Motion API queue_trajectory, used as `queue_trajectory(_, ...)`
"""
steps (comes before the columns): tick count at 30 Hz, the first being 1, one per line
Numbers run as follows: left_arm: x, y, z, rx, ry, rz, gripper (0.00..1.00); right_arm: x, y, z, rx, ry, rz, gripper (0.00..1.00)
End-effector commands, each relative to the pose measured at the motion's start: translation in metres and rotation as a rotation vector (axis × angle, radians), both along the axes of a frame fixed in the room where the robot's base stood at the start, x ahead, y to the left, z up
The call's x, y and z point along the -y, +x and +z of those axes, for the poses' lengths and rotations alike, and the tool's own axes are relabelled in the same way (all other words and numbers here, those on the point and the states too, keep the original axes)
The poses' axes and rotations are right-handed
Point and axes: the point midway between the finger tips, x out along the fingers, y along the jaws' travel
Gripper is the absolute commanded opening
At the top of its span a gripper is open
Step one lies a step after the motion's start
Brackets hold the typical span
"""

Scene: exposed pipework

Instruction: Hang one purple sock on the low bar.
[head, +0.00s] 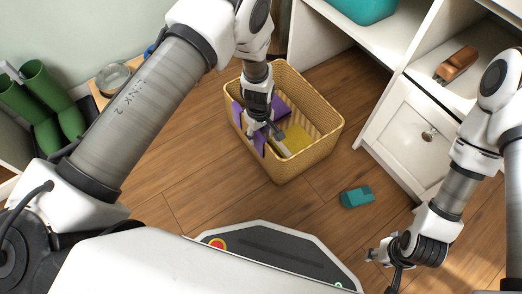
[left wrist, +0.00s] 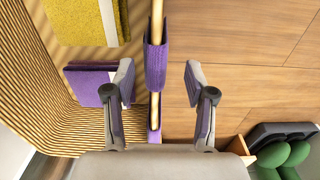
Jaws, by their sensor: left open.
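A purple sock (left wrist: 156,66) is draped over the rim of a tan woven basket (head: 318,140). In the left wrist view it lies between the two fingers of my left gripper (left wrist: 158,97), which is open and straddles the rim. The fingers do not appear to touch the sock. More purple cloth (left wrist: 90,84) lies folded inside the basket, and purple (head: 238,112) also shows at its left side in the head view. My left gripper (head: 265,133) partly hides the basket's contents there. My right gripper (head: 382,268) is open and empty at lower right. I cannot make out the low bar.
Yellow cloth (head: 296,140) lies in the basket. Green boots (head: 45,90) stand at far left. Floor around the basket is mostly clear.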

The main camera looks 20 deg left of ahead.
Motion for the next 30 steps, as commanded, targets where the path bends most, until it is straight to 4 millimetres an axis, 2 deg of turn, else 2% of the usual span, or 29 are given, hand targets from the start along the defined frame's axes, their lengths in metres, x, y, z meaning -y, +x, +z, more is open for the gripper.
queue_trajectory(1, 0.0, -0.001, -0.011, -0.002, 0.0, -0.001, 0.55, 0.0, 0.0, -0.007, 0.0, 0.0, 0.0, 0.4)
queue_trajectory(5, 0.001, 0.0, -0.026, -0.001, 0.001, -0.003, 0.55, 0.0, 0.0, -0.019, 0.0, 0.0, -0.001, 0.4)
queue_trajectory(9, 0.005, 0.003, -0.056, -0.001, 0.0, -0.003, 0.55, 0.001, 0.001, -0.044, 0.003, -0.001, -0.005, 0.4)
queue_trajectory(11, 0.004, 0.002, -0.064, -0.003, 0.001, -0.003, 0.55, 0.001, 0.002, -0.048, 0.004, -0.001, -0.007, 0.4)
queue_trajectory(19, 0.004, 0.003, -0.065, -0.001, 0.001, -0.003, 0.55, 0.001, 0.002, -0.047, 0.006, -0.001, -0.008, 0.4)
queue_trajectory(21, 0.004, 0.003, -0.065, -0.001, 0.001, -0.003, 0.3, 0.001, 0.002, -0.047, 0.006, -0.001, -0.008, 0.4)
queue_trajectory(24, 0.004, 0.003, -0.065, -0.001, 0.001, -0.003, 0.0, 0.001, 0.002, -0.047, 0.005, -0.001, -0.008, 0.4)
queue_trajectory(30, 0.004, 0.003, -0.065, -0.001, 0.001, -0.003, 0.0, 0.001, 0.002, -0.047, 0.005, -0.001, -0.008, 0.4)
